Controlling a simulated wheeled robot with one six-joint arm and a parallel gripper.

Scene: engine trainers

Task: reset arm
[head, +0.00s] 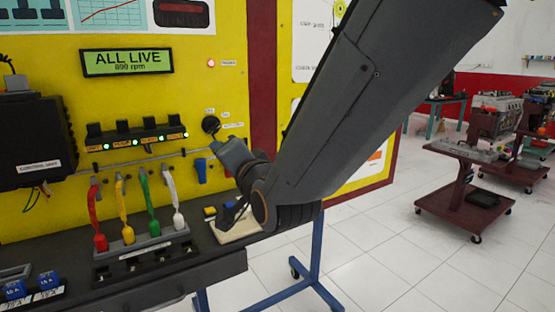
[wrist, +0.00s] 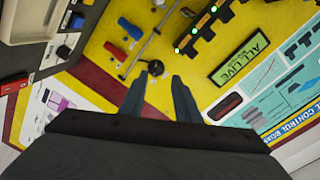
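My arm (head: 370,95) comes down from the top right in the head view and bends at a dark joint above the bench. Its wrist end (head: 235,155) is raised in front of the yellow board, just below and right of a round black knob (head: 211,124). My gripper (wrist: 160,86) shows in the wrist view with its two dark fingers apart and the yellow board visible between them. Nothing is between the fingers. The black knob (wrist: 155,68) lies just beyond the fingertips; I cannot tell the exact distance. The fingertips are not clear in the head view.
The bench (head: 170,285) holds a rack with red, yellow, green and white leads (head: 140,245) and a cream tray (head: 238,228) under my arm. The display (head: 127,61) reads ALL LIVE, 800 rpm. A trolley (head: 465,190) stands right; the floor between is clear.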

